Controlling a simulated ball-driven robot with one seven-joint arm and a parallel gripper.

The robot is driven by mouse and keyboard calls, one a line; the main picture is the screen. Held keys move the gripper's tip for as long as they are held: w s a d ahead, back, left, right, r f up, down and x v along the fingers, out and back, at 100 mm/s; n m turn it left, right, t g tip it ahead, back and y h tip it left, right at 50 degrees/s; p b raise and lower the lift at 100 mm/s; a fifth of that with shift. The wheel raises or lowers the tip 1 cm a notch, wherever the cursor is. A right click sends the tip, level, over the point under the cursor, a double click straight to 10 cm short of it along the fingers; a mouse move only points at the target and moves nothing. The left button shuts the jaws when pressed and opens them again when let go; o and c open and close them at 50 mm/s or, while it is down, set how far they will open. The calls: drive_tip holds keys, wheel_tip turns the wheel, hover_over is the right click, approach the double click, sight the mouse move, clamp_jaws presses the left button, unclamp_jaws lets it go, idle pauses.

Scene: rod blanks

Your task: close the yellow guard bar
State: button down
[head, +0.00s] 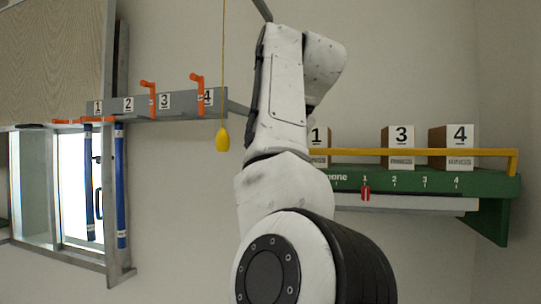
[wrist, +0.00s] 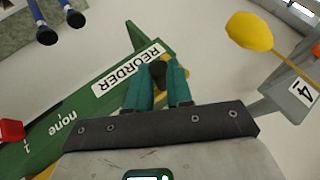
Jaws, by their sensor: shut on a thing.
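The yellow guard bar (head: 440,153) runs level across the front of the boxes on the green shelf (head: 490,183) in the head view. Its right end meets a short yellow upright at the shelf's right end. Its left end is hidden behind my arm. A small yellow piece also shows at the bottom left edge of the wrist view (wrist: 46,172). My gripper (wrist: 158,82) is hidden in the head view. In the wrist view its teal fingers are shut on a dark-ended thing (wrist: 158,72), mostly hidden, in front of the shelf's REORDER label.
Boxes 1, 3 and 4 (head: 451,140) stand on the shelf. A red marker (head: 365,192) sits at 1 on its scale. A yellow pull bulb (head: 222,140) hangs left of my arm. A grey numbered rack (head: 140,106) with orange levers and blue rods (head: 121,190) are further left.

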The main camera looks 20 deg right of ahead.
drive_tip(key=shift+w+d+r+m+g+y, duration=0.35)
drive_tip(key=shift+g+y, duration=0.15)
drive_tip(key=shift+g, duration=0.1)
drive_tip(key=shift+w+g, duration=0.15)
drive_tip(key=shift+g, duration=0.25)
drive_tip(key=c, duration=1)
unclamp_jaws()
drive_tip(key=shift+r, duration=0.1)
drive_tip(key=v, duration=1)
drive_tip(key=shift+d+r, duration=0.2)
drive_tip(key=shift+r, duration=0.05)
